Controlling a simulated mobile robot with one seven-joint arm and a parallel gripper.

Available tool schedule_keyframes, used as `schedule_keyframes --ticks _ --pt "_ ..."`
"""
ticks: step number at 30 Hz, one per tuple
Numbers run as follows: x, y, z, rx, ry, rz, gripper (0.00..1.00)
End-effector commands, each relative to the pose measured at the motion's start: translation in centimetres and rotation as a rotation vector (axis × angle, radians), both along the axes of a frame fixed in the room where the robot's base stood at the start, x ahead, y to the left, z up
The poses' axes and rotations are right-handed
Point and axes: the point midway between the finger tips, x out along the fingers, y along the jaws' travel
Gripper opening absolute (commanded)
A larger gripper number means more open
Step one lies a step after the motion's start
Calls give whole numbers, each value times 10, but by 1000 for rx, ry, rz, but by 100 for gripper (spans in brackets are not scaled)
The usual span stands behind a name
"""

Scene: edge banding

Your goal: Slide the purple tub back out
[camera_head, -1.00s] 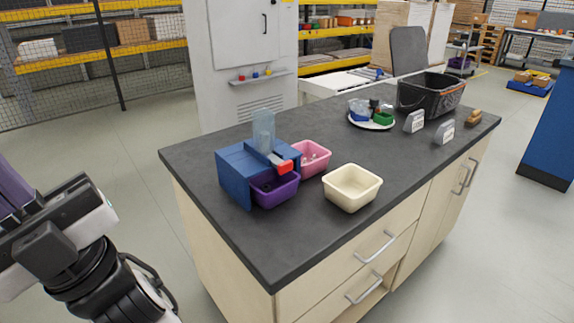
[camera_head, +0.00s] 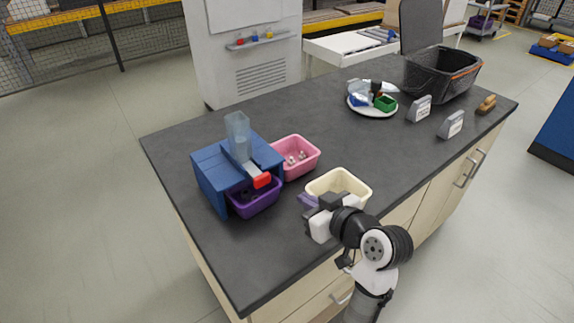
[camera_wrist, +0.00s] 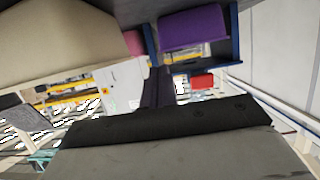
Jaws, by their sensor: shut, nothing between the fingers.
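The purple tub (camera_head: 256,205) sits partly inside the blue dispenser (camera_head: 205,180), under its chute. Its front part sticks out toward the right, and a few dark pieces show inside. In the wrist view, which is upside down, the purple tub (camera_wrist: 193,27) is at the top, between the blue side walls. My gripper (camera_head: 308,201) is shut and empty, low over the table in front of the cream tub, to the right of the purple tub and apart from it. Its closed fingers (camera_wrist: 158,88) point toward the dispenser in the wrist view.
The cream tub (camera_head: 352,187) is close behind my gripper. A pink tub (camera_head: 301,164) with small pieces stands beside the dispenser. The red-tipped chute (camera_head: 261,180) overhangs the purple tub. A plate (camera_head: 373,110), grey signs and a black crate (camera_head: 440,83) are farther back. The front-left tabletop is clear.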

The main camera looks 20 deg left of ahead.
Motion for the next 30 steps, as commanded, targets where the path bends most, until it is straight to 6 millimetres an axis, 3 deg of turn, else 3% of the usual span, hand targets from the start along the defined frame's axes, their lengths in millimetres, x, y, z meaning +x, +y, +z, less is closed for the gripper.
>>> schedule_keyframes --ticks 5,20,25,30 --pt "11 16 0 -3 6 8 0" --pt "74 94 1 -3 3 6 0" --pt "74 92 -16 -2 3 3 0" --pt "74 92 -19 -4 5 4 0"
